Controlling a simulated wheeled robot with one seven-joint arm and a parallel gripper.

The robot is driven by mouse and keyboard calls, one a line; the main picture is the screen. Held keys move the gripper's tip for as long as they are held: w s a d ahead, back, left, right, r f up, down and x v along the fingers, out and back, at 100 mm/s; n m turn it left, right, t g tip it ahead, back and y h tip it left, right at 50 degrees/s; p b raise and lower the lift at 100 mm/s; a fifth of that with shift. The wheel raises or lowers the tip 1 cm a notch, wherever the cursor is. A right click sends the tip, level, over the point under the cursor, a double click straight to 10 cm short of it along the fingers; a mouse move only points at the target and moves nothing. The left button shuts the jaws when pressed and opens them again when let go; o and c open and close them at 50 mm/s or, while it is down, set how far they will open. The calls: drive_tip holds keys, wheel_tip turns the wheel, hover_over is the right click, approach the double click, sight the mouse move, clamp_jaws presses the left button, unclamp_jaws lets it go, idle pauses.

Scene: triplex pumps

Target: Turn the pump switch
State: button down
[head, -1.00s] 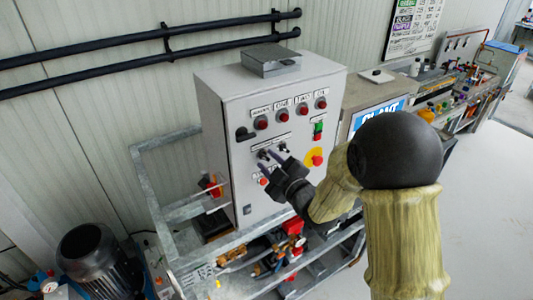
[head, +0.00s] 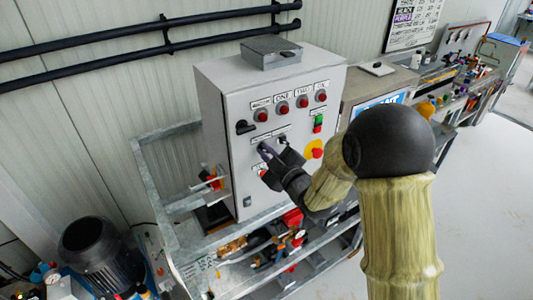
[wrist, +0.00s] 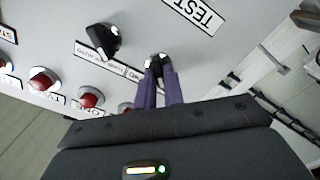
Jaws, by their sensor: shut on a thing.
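The grey control cabinet (head: 225,135) carries the pump's controls on its front face. In the wrist view a small black switch knob (wrist: 158,60) sits on the panel at the tips of my gripper's purple fingers. My gripper (wrist: 161,76) is shut on this knob, with one finger on each side. In the head view my gripper (head: 266,152) reaches the panel from the right and hides most of the knob. A second black knob (wrist: 103,39) stands to the left in the wrist view, apart from the fingers.
Red lamps (head: 282,107) line the panel's top. A black handle (head: 244,127) sits at its left. A red emergency button on a yellow plate (head: 314,153) is close to my gripper's right. Metal rails (head: 170,160) surround the cabinet.

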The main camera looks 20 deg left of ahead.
drive_tip(key=shift+f+m+b, duration=0.15)
drive_tip(key=shift+m+b, duration=0.15)
drive_tip(key=shift+b, duration=0.25)
drive_tip(key=m+b, duration=0.2)
drive_tip(key=b, duration=0.1)
drive_tip(key=shift+m+b, duration=0.3)
drive_tip(key=shift+m, duration=0.1)
drive_tip(key=m+b, duration=0.3)
drive_tip(key=m, duration=0.2)
drive_tip(key=shift+w+d, duration=0.1)
drive_tip(key=shift+r, duration=0.2)
drive_tip(key=c, duration=1.5)
unclamp_jaws()
